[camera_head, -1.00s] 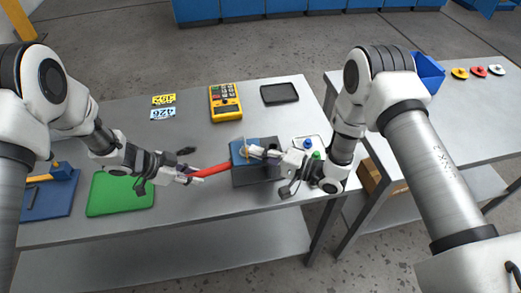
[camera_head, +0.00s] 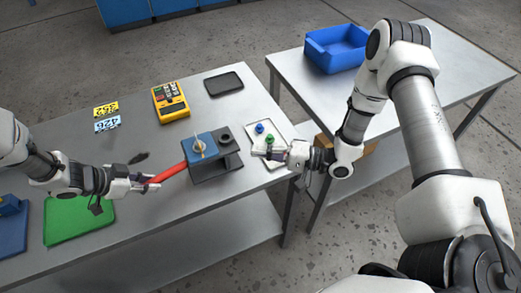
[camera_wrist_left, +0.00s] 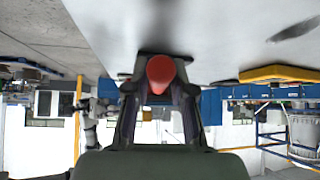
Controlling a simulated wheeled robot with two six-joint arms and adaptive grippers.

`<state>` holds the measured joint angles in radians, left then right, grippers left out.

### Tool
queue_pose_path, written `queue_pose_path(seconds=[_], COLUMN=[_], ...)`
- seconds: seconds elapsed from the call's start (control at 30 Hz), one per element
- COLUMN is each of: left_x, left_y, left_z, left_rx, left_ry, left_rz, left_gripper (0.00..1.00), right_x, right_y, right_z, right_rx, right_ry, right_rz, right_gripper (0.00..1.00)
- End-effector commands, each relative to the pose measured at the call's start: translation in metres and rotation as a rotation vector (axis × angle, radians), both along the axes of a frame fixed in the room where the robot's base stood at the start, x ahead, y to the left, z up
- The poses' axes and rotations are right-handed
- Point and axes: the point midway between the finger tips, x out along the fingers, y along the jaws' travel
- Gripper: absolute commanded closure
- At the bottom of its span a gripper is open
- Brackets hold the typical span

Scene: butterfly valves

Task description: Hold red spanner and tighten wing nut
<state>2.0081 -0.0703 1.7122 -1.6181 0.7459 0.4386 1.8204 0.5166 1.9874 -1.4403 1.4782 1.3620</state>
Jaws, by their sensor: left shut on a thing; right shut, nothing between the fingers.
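The red spanner (camera_head: 168,172) reaches from my left gripper to the blue block of the valve fixture (camera_head: 203,150). My left gripper (camera_head: 150,183) is shut on the spanner's near end; in the left wrist view the red handle (camera_wrist_left: 160,72) sits between the fingers. The wing nut (camera_head: 199,146), pale gold, is on top of the blue block. My right gripper (camera_head: 262,151) is shut and empty, to the right of the fixture and apart from the wing nut, over the white tray. Where the spanner meets the fixture is hard to make out.
The white tray (camera_head: 277,155) holds a blue and a green knobbed piece. A yellow device (camera_head: 170,102), a dark tablet (camera_head: 223,84) and number plates (camera_head: 107,123) lie behind. A green mat (camera_head: 78,222) lies at left. A blue bin (camera_head: 337,48) stands on the second table.

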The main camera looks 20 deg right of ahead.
Motion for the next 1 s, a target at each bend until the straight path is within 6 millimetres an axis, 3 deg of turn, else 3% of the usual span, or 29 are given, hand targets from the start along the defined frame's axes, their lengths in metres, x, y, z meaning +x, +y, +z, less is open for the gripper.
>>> queue_pose_path(seconds=[0.1,0.13,0.2,0.53,1.0], left_x=[0.001,0.001,0.001,0.001,0.000], left_y=[0.001,0.001,0.001,0.000,0.000], left_z=[0.001,0.001,0.001,0.003,0.049], left_rx=[0.000,0.000,0.000,0.000,0.000], left_ry=[-0.001,-0.001,-0.001,-0.001,-0.001], left_rz=[0.003,0.003,0.003,0.001,0.001], left_gripper=[1.00,0.73,0.54,0.54,0.54], right_x=[0.000,0.000,0.000,0.001,0.001], right_y=[0.000,0.000,0.000,0.000,0.000], right_z=[0.000,0.000,0.000,0.003,0.048], right_rx=[0.000,0.000,0.000,0.000,0.000], right_ry=[0.000,0.000,0.000,0.000,0.000], right_rz=[0.000,0.000,-0.001,-0.001,-0.002], right_gripper=[1.00,1.00,1.00,1.00,1.00])
